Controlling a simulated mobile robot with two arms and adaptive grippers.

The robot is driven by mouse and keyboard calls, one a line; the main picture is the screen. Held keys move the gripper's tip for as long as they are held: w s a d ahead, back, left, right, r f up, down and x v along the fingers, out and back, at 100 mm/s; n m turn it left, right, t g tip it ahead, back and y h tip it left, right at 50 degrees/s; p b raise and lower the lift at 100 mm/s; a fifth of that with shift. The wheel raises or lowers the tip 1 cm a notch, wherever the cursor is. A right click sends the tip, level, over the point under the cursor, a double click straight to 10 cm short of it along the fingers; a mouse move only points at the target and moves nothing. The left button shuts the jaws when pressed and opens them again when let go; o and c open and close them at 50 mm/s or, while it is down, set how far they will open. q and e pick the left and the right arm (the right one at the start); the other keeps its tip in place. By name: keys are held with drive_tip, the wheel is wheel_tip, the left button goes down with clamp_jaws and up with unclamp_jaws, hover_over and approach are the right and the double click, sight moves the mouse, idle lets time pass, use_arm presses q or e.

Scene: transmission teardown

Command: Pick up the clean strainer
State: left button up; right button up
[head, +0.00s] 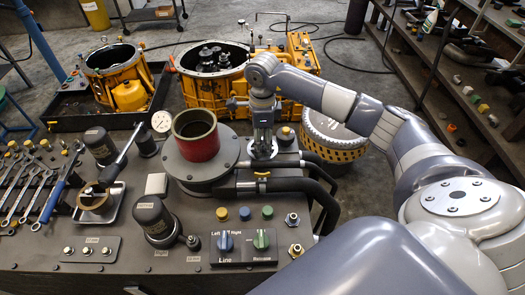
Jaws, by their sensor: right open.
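My right gripper (263,152) points down over the bench, just right of a red open-topped cylinder (196,136) on a round grey flange. It is open, and I see no part clearly between its fingers; what lies directly below them is partly hidden by the fingers. I cannot tell for certain which part is the clean strainer. Two dark capped canisters with labels stand on the bench, one at the back left (100,146) and one nearer the front (153,216). My left gripper is not in view.
Black hoses (300,185) curve along the bench's right edge. A panel with knobs (243,246) lies at the front. Wrenches (35,190) and a small tray (98,203) are at left. Behind stand yellow transmission housings (205,90) and a yellow perforated drum (335,150).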

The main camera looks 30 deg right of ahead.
clamp_jaws()
